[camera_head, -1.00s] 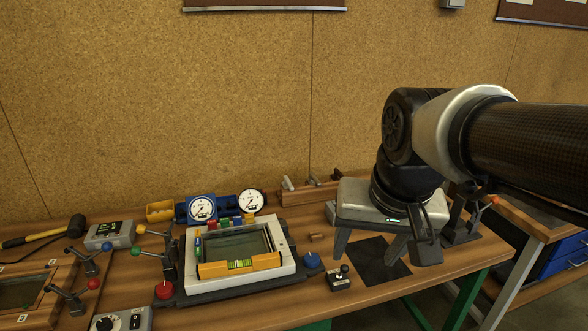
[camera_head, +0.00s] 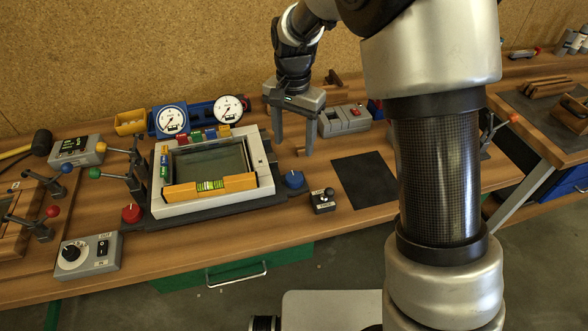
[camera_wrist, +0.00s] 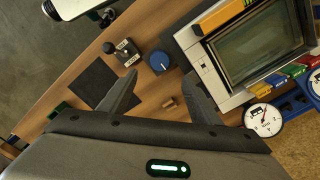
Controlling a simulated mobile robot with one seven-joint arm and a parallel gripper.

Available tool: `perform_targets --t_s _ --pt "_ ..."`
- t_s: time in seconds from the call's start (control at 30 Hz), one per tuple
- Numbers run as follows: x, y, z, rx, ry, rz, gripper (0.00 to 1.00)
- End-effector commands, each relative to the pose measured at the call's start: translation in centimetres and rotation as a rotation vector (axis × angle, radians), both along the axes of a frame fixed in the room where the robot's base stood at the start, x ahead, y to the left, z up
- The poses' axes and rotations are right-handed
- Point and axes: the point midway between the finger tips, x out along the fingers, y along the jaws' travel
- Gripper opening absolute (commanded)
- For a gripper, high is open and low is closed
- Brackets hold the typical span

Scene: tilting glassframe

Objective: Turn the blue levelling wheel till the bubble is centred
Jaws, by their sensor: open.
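The blue levelling wheel (camera_head: 293,180) sits at the right front corner of the pale glass frame (camera_head: 265,178). It also shows in the wrist view (camera_wrist: 160,60), beyond my fingertips. An orange spirit level (camera_head: 240,183) with a green vial (camera_head: 210,185) lies along the frame's front edge; the bubble's exact place is too small to tell. My gripper (camera_head: 293,147) is open, pointing down behind the blue wheel and apart from it.
A red wheel (camera_head: 131,213) is at the frame's left front. A small joystick box (camera_head: 323,201) and a dark mat (camera_head: 364,180) lie right of the blue wheel. Two dials (camera_head: 171,119) stand behind the frame. A grey box with a red button (camera_head: 344,120) is beside my gripper.

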Motion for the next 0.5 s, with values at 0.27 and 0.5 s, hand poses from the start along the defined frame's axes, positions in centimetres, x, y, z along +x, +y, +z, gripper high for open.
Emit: perform_targets --t_s 0.27,0.5 --pt "-0.1 -0.1 -6.3 -0.001 0.004 0.000 0.57" --pt "-0.1 -0.1 -10.7 -0.001 0.004 0.001 0.57"
